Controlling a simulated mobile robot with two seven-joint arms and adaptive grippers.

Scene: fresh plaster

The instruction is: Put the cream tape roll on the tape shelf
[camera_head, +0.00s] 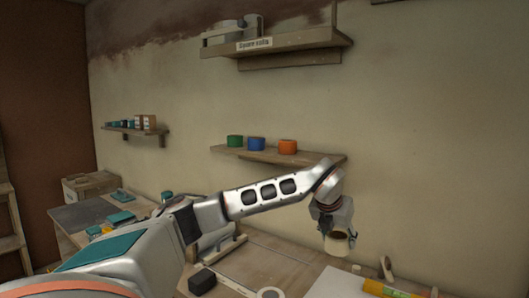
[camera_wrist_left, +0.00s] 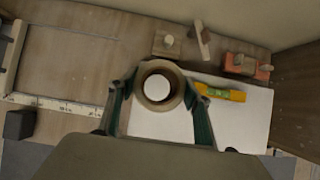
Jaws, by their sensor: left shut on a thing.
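My left gripper (camera_head: 336,236) is shut on the cream tape roll (camera_head: 342,243) and holds it above the bench, to the right of and lower than the middle wall shelf. In the left wrist view the roll (camera_wrist_left: 176,80) sits between the two fingers (camera_wrist_left: 160,98), with its hole facing the camera and the white board showing through. The middle wall shelf (camera_head: 270,156), apparently the tape shelf, carries a green roll (camera_head: 235,141), a blue roll (camera_head: 256,144) and an orange roll (camera_head: 288,146). My right gripper is out of view.
An upper shelf (camera_head: 300,40) with a partly legible label holds pale rolls. A small left shelf (camera_head: 130,130) holds several boxes. On the bench are a black block (camera_head: 202,281), a whitish ring (camera_head: 270,293), a white board (camera_head: 335,284) and a yellow-green level (camera_wrist_left: 222,93).

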